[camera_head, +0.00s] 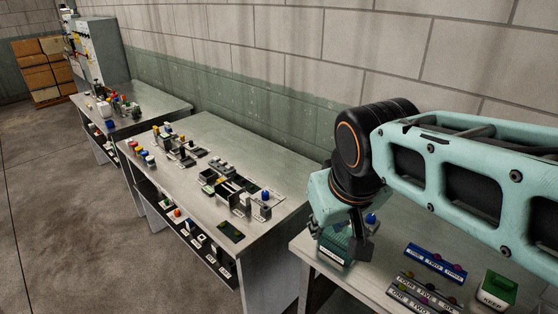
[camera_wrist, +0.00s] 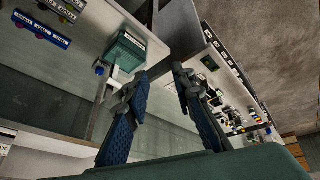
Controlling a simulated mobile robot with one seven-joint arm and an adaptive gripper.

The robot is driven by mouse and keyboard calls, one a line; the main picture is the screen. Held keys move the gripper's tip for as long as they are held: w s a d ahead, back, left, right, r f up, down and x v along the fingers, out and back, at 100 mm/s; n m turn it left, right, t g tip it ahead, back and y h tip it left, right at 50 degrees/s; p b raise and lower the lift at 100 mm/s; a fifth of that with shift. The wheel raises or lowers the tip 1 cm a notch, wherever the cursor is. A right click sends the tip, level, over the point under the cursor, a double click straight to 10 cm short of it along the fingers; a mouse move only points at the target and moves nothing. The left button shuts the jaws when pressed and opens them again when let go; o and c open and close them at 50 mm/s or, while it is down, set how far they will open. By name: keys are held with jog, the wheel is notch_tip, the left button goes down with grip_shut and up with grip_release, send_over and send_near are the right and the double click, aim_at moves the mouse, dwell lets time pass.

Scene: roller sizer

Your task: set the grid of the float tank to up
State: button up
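A green ridged box (camera_head: 334,246) with a pale front label stands at the left end of the nearest table. A blue knob (camera_head: 371,219) shows beside it. In the wrist view the green ridged box (camera_wrist: 126,52) is beyond my left finger, with the blue knob (camera_wrist: 99,70) near its corner. No readable label marks the float tank or its grid, so I cannot tell whether this box is it. My gripper (camera_wrist: 158,76) is open and empty, its two fingers apart.
The nearest table also holds a blue labelled rack (camera_head: 435,262), grey labelled racks (camera_head: 424,296) and a green tray marked KEEP (camera_head: 497,291). A middle table (camera_head: 215,130) carries many small parts. Another table and a grey cabinet (camera_head: 100,48) stand farther back. Floor at left is clear.

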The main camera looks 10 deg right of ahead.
jog(key=shift+s+a, duration=0.15)
jog(key=shift+s, duration=0.15)
